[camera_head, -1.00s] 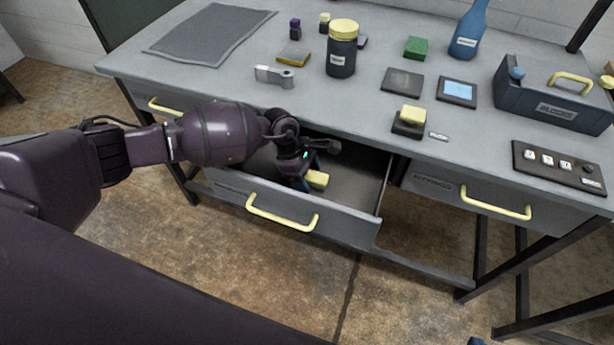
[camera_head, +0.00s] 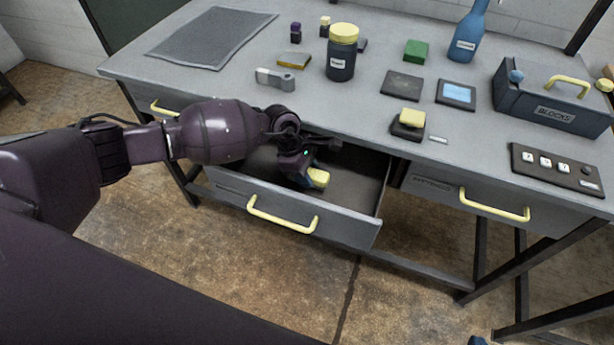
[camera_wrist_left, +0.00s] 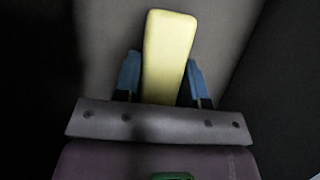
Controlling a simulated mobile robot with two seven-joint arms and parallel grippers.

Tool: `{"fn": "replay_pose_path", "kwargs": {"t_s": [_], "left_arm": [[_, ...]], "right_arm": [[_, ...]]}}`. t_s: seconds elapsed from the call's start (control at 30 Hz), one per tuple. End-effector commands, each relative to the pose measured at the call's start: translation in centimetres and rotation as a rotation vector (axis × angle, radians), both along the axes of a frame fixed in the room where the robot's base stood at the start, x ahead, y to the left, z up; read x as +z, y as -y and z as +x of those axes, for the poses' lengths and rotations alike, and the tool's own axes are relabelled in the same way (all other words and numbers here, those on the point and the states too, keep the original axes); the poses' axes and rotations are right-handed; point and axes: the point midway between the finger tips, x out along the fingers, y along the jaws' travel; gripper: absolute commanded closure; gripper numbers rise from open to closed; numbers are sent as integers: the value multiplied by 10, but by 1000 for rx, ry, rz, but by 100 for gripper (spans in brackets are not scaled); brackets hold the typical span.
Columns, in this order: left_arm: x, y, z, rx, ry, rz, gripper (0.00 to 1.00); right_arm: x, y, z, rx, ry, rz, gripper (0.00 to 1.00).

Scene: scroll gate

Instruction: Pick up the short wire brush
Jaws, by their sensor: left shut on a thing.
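The short wire brush shows as a yellow block-like handle (camera_head: 318,178) inside the open drawer (camera_head: 345,190). It also shows in the left wrist view (camera_wrist_left: 168,50), lying between the two blue fingers. My left gripper (camera_wrist_left: 160,78) is shut on it, with a finger against each side. In the head view my left gripper (camera_head: 308,180) reaches down into the drawer, and its fingers are mostly hidden. The brush's bristles cannot be seen. My right gripper is not in view.
The drawer's front with its yellow handle (camera_head: 282,216) stands in front of my gripper, and the tabletop edge overhangs behind it. On the table are a dark jar (camera_head: 341,62), a blue bottle (camera_head: 468,35), a blocks box (camera_head: 548,98) and a switch panel (camera_head: 556,168).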

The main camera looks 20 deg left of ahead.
Motion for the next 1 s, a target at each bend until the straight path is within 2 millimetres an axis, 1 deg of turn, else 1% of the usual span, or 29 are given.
{"fn": "replay_pose_path", "kwargs": {"t_s": [0.03,0.17,0.3,0.5,0.6,0.7,0.8,1.0], "left_arm": [[14,-1,2,-1,7,1,88],[45,-1,2,-2,10,1,88],[83,-1,1,-2,9,2,88],[132,-1,1,-1,8,1,88],[151,0,1,0,6,1,88],[166,-1,1,0,4,1,88],[177,0,0,0,2,1,88],[187,0,0,1,2,1,88]], "right_arm": [[5,0,2,-1,8,1,100],[11,0,3,-1,18,-1,100],[16,2,2,-2,23,-2,100],[12,5,-7,-3,3,-9,100],[12,7,-9,-2,-1,-11,100],[14,7,-8,-1,2,-13,100],[15,7,-7,-1,5,-13,100],[17,7,-5,-1,10,-11,100]]}}
